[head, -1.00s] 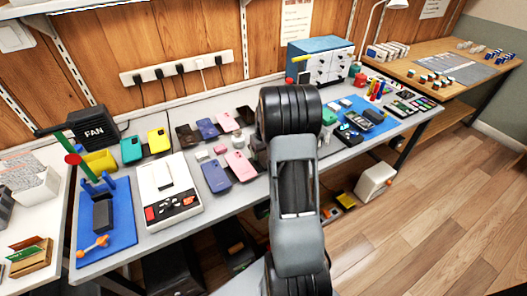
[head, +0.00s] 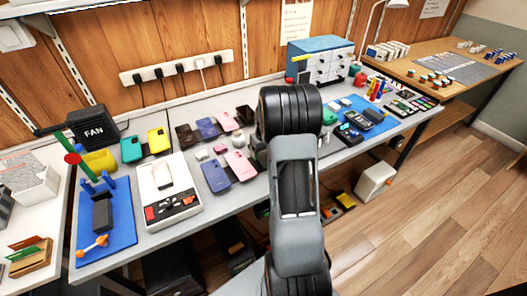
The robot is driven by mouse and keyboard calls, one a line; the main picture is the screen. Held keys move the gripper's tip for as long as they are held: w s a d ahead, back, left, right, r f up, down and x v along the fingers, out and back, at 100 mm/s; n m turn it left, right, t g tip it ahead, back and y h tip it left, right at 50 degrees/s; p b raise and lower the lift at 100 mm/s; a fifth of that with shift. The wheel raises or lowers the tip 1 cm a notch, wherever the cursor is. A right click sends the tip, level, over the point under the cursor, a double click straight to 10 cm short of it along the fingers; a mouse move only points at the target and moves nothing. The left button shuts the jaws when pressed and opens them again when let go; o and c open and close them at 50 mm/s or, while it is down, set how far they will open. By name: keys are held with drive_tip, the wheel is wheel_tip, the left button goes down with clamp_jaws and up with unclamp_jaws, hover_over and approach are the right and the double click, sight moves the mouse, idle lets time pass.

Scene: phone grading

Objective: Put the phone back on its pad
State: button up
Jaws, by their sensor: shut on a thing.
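Several phones lie on the grey bench in the head view. They include a purple phone (head: 215,176) and a pink phone (head: 241,166) near the front. Behind them are a blue phone (head: 208,128), another pink phone (head: 228,121), and dark flat pieces (head: 187,134) that may be phones or pads. I cannot tell which phone or pad is the task's own. My arm stands upright in the middle of the view and covers part of the bench. My gripper is hidden behind it, so what it holds does not show.
A white device (head: 182,203) and a blue mat (head: 122,243) with a dark block are at left. Yellow (head: 158,141) and green (head: 131,149) cases stand behind. Small white items lie between phones.

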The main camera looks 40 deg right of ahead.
drive_tip(key=shift+f+b, duration=0.35)
drive_tip(key=shift+f, duration=0.05)
idle(0.9)
idle(0.3)
drive_tip(key=o, duration=1.1)
drive_tip(key=shift+r+p, duration=0.5)
drive_tip(key=shift+r, duration=0.2)
drive_tip(key=shift+r+p, duration=2.35)
drive_tip(key=shift+r, duration=1.1)
